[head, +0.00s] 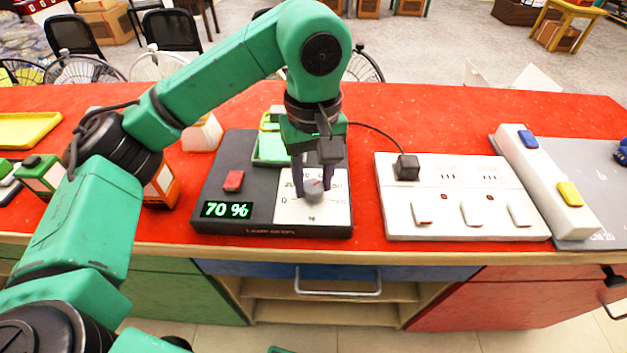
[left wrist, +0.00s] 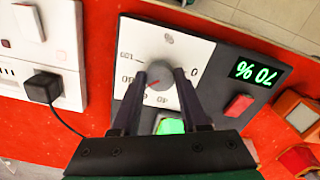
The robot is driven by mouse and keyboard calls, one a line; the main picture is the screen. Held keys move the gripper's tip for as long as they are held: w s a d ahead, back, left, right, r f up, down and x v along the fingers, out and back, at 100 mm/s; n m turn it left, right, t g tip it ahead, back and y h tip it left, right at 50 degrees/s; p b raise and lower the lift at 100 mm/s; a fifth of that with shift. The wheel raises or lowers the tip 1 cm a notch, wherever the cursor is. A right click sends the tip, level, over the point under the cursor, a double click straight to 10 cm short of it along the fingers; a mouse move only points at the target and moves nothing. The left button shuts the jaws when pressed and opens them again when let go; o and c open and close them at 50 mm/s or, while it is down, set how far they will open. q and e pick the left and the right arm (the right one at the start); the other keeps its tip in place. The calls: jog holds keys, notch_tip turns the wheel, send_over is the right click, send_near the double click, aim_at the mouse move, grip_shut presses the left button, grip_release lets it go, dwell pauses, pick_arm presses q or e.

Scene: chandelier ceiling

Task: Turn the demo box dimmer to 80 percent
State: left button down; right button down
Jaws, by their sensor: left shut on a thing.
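The demo box (head: 240,150) is a dark box lying on the red counter, with a white dial plate on its right part. Its display (head: 227,209) reads 70 % in green. The grey dimmer knob (head: 314,190) with a red mark sits on the plate; it also shows in the left wrist view (left wrist: 158,74). My left gripper (head: 315,185) points down over the plate with its fingers on both sides of the knob, shut on it. In the left wrist view the fingers (left wrist: 160,80) flank the knob.
A red button (head: 233,181) is on the box. A white power strip (head: 460,205) with a black plug (head: 407,167) lies to the right. A white bar (head: 548,185) with blue and yellow buttons is further right. Orange and green boxes stand left.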

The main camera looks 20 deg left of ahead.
aim_at(313, 186)
pick_arm(q)
jog(key=shift+w+r+m, duration=0.1)
jog(key=shift+r+m, duration=0.05)
jog(key=shift+m, duration=0.95)
jog(key=shift+c, duration=2.3)
grip_release()
jog(key=shift+o, duration=0.2)
notch_tip(313, 186, up, 14)
jog(key=p, duration=0.4)
jog(key=shift+r+p, duration=0.2)
jog(key=shift+p, duration=0.15)
